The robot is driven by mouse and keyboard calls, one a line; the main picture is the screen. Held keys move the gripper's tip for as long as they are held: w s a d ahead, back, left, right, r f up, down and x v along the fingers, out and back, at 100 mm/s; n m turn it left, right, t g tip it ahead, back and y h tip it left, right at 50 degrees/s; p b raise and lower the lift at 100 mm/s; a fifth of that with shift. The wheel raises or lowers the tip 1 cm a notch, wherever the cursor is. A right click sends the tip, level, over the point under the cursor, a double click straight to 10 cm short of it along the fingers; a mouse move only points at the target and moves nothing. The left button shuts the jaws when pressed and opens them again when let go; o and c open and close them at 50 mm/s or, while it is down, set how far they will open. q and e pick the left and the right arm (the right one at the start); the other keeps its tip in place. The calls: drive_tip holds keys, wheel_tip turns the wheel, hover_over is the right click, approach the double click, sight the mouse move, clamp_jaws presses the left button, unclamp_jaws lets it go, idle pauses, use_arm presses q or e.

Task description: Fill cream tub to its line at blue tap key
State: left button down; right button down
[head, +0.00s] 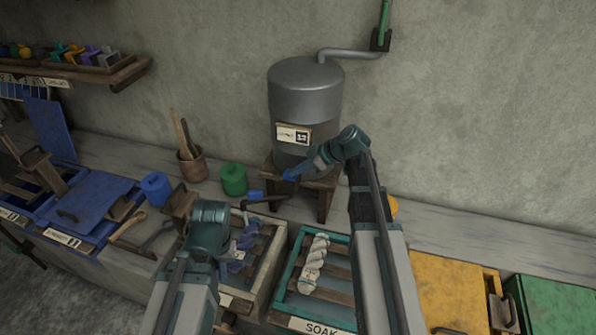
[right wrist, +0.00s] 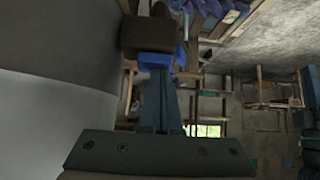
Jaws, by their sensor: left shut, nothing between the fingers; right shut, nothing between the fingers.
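The grey metal tank (head: 305,95) stands on a wooden stand against the wall. A dark spout with a small blue piece (head: 255,195), likely the blue tap key, juts out at its lower left. My right gripper (head: 290,175) is shut and empty, just right of and above that piece, in front of the tank's base. In the right wrist view its fingers (right wrist: 158,95) point at a dark brown block (right wrist: 148,35) with blue close by; contact cannot be told. My left gripper (head: 243,250) is shut and empty above a wooden tray. I cannot make out the cream tub.
A green pot (head: 233,180), a blue pot (head: 156,188) and a tool cup (head: 193,165) stand left of the tank. A teal-framed soak tray (head: 345,245) holds a twisted white skein (head: 315,262). A yellow lid (head: 450,290) is at right. The ledge right of the tank is mostly clear.

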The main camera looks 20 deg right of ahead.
use_arm(q)
drive_tip(key=shift+f, duration=0.15)
use_arm(e)
drive_tip(key=shift+f, duration=0.35)
